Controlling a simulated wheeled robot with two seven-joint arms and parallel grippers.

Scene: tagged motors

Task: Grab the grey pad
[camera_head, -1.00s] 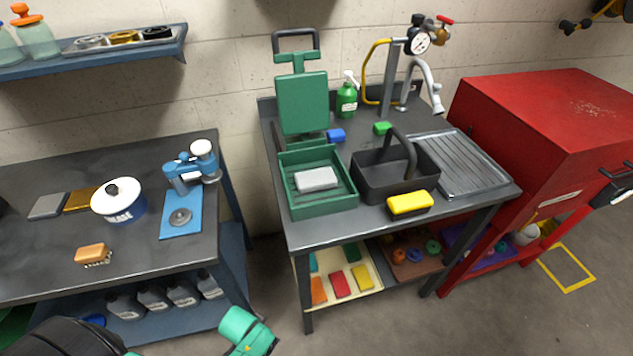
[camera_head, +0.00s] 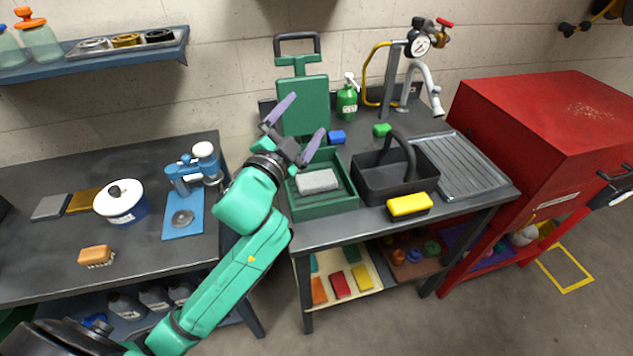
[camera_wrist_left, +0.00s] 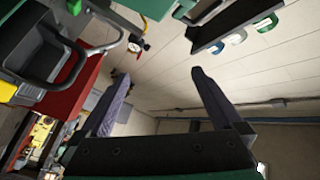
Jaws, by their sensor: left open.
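A light grey pad (camera_head: 318,181) lies inside the green tray (camera_head: 324,208) at the left front of the middle bench. My left gripper (camera_head: 308,113) is open and empty, above the back left of the tray and in front of the green board. Its fingers point up and to the right, away from the pad. In the left wrist view the spread fingers (camera_wrist_left: 160,75) have nothing between them, and I cannot make out the pad there. My right gripper is not in view.
A black caddy (camera_head: 385,188) with a tall handle stands right of the tray, with a yellow sponge (camera_head: 409,204) in front. A green board (camera_head: 303,108) rises behind the tray. A flat grey piece (camera_head: 50,207) lies on the left bench (camera_head: 130,270).

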